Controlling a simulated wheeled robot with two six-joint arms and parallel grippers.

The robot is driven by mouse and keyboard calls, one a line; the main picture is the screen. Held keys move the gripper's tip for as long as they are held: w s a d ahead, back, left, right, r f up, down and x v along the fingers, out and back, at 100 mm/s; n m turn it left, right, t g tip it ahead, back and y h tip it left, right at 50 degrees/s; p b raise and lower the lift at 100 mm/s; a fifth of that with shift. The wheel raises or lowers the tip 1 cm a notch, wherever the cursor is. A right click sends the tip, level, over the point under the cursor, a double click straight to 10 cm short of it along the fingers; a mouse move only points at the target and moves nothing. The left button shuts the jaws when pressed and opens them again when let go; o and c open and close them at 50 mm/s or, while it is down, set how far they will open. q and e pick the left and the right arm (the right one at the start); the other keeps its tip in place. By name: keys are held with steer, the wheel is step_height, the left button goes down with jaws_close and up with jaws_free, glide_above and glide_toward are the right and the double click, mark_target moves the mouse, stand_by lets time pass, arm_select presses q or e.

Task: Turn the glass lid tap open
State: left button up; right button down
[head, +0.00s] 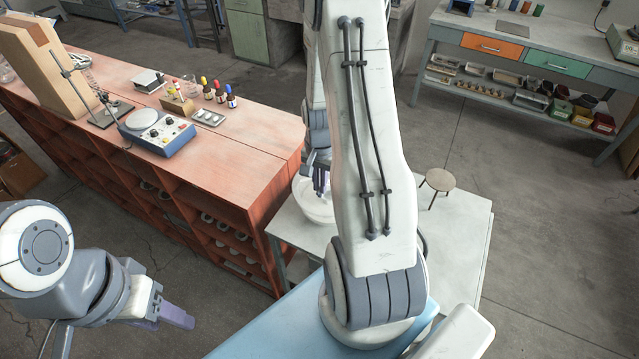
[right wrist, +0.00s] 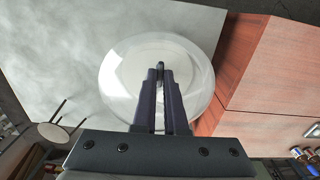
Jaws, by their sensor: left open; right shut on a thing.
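A round, pale glass vessel with a clear lid (right wrist: 117,86) stands on the light bench, filling the middle of the right wrist view. In the head view the vessel (head: 312,209) is partly hidden behind my right arm. My right gripper (right wrist: 160,72) is over the lid's middle, its two dark fingers close together. It is shut on the small dark lid knob (right wrist: 160,65), most of which the fingertips hide. How far the knob is turned cannot be told. My left gripper (head: 178,316) is open and empty at the lower left, well away from the vessel.
A reddish wooden cabinet (head: 255,150) adjoins the bench on the left, bearing a blue-grey device (head: 158,134), dropper bottles (head: 219,92) and a retort stand.

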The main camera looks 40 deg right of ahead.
stand_by(0.4)
steer(key=c, duration=1)
jaws_free()
steer(key=shift+o, duration=0.2)
step_height(320, 180, up, 10)
steer(key=b, duration=0.2)
steer(key=shift+r, duration=0.25)
